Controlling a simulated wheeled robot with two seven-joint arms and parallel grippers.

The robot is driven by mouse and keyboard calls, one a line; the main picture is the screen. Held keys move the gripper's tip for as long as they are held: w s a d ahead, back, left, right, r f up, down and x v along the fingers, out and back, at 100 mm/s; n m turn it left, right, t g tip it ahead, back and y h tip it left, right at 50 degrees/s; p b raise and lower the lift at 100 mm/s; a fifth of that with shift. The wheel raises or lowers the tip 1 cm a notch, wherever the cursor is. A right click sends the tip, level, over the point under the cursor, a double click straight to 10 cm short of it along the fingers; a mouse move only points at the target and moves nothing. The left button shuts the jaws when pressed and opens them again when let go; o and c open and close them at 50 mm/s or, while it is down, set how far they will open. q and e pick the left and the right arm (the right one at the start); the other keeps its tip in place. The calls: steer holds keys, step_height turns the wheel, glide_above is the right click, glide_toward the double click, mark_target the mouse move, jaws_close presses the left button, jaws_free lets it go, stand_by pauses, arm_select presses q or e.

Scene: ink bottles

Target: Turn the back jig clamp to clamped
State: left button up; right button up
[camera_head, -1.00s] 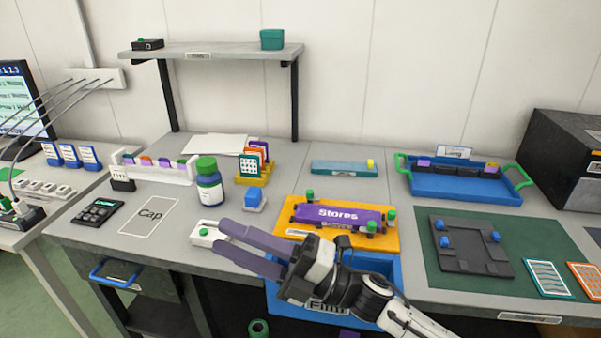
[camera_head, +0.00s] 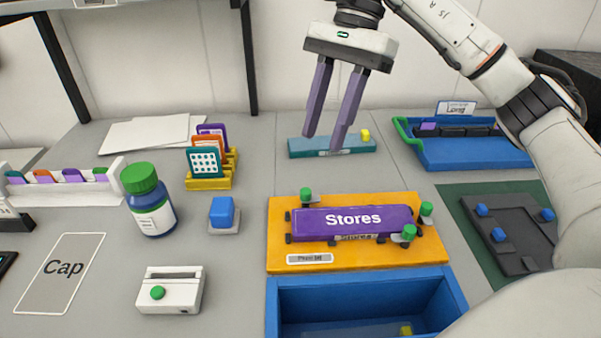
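An orange jig plate (camera_head: 285,232) carries a long purple block labelled Stores (camera_head: 352,221). Green knobs stand around the block: a back left one (camera_head: 306,195), a right one (camera_head: 427,209) and a front right one (camera_head: 409,232). I cannot tell which of them are clamped. Behind the jig lies a teal bar (camera_head: 305,148) with a yellow knob (camera_head: 365,134) at its right end. My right gripper (camera_head: 323,142) points down over the teal bar, behind the jig, its two purple fingers apart and empty. Its fingertips overlap the bar in the picture; contact is unclear. My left gripper is out of view.
A blue bin (camera_head: 455,290) is in front of the jig. A dark plate (camera_head: 520,262) with blue knobs lies on a green mat at right, partly behind my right arm. A bottle (camera_head: 150,205), a blue-topped block (camera_head: 221,211) and a white box (camera_head: 170,292) stand left.

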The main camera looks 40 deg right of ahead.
mark_target(307, 190)
steer(key=b+x, duration=0.1)
steer(key=x, duration=0.8)
steer(key=shift+s+a+f, duration=0.1)
steer(key=shift+a+f, duration=0.05)
steer(key=shift+a, duration=0.05)
jaws_close()
